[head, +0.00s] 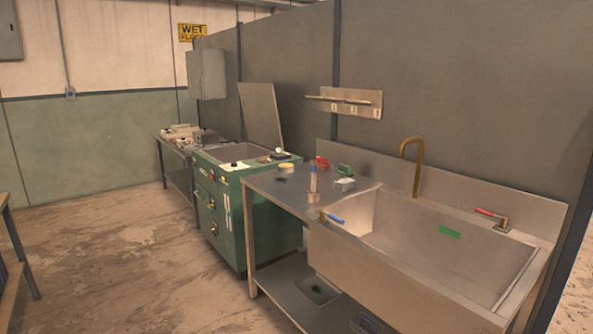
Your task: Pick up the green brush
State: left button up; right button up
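A small dark green object (345,169), which looks like the green brush, sits on the steel counter (262,184) left of the sink, near the back wall. It is too small to make out bristles. A similar red object (321,162) is just to its left, and a grey-white block (344,184) is just in front of it. A flat bright green rectangle (449,232) shows on the sink's inner back wall; I cannot tell what it is. Neither of my grippers is in view.
The steel sink (400,272) has a brass faucet (415,165) and a red-handled valve (492,217). A bottle (313,182) stands near the counter's front, beside a blue-handled valve (332,217). A green machine (250,225) adjoins the counter's left side. The floor (130,260) in front is clear.

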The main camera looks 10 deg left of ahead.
aim_at(343, 172)
jog(key=i+j, duration=0.25)
jog(key=i+j+z, duration=0.15)
jog(key=j, duration=0.3)
jog(key=i+j, duration=0.3)
jog(key=i+j+z, duration=0.1)
jog(key=j, duration=0.4)
jog(key=i+j+z, duration=0.1)
jog(key=i+j, duration=0.2)
jog(key=j, duration=0.1)
